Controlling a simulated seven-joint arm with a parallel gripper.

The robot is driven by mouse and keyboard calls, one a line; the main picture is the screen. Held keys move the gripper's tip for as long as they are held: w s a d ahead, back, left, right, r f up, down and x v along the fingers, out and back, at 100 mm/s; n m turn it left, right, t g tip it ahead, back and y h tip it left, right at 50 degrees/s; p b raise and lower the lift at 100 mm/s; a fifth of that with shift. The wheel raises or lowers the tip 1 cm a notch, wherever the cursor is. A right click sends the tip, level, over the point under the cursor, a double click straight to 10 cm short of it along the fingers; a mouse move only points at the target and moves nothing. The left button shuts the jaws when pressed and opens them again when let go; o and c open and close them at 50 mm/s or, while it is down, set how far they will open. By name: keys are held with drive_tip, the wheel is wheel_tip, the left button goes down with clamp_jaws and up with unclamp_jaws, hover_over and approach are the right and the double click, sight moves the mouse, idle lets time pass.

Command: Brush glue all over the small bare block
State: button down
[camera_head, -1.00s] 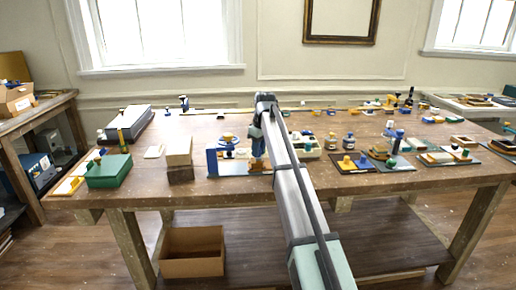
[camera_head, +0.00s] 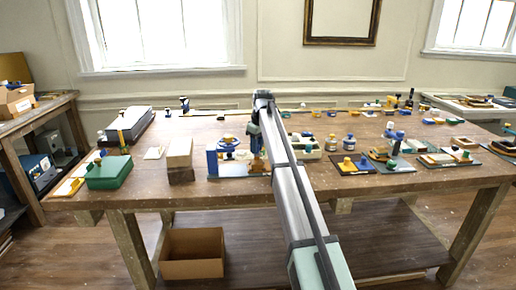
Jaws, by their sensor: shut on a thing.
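My gripper (camera_head: 257,162) is low over the near middle of the bench, partly hidden by my own arm. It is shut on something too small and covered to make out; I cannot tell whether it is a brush. It is beside a blue fixture (camera_head: 212,163) with a round blue part (camera_head: 229,142), on a board at the front edge. I cannot tell which piece is the small bare block, and no glue can be made out.
A green box (camera_head: 109,173) and a long grey-topped stack (camera_head: 130,123) are at the left of the bench (camera_head: 330,198). Boards with small blue and yellow parts (camera_head: 352,166) and small jars (camera_head: 348,143) are on the right. An open cardboard box (camera_head: 192,254) sits on the lower shelf.

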drive_tip(key=shift+a, duration=0.4)
drive_tip(key=shift+s+d, duration=0.1)
drive_tip(key=shift+s, duration=2.5)
drive_tip(key=shift+w+r, duration=0.2)
drive_tip(key=shift+r, duration=0.5)
wheel_tip(320, 180, up, 6)
drive_tip(key=shift+r, duration=0.15)
drive_tip(key=shift+s, duration=0.1)
